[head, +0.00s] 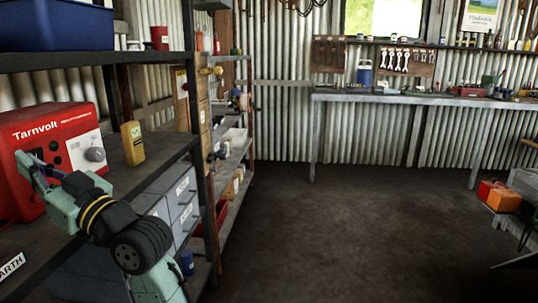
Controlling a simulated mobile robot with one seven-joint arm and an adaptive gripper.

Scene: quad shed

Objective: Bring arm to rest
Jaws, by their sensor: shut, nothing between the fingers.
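My arm, with pale green links and a black joint with yellow bands, reaches up from the bottom left in the head view. My gripper (32,165) is at its far upper-left end, small and partly hidden by my own arm. It is shut with nothing held. It overlaps the front of the red Tarnvolt box (52,125) in the picture; I cannot tell whether they touch.
A yellow bottle (133,146) stands on the dark shelf (160,152), right of the red box. Grey drawers (180,200) sit below. A workbench (400,98) lines the back wall. Orange boxes (503,198) are at right. The middle floor (350,230) is clear.

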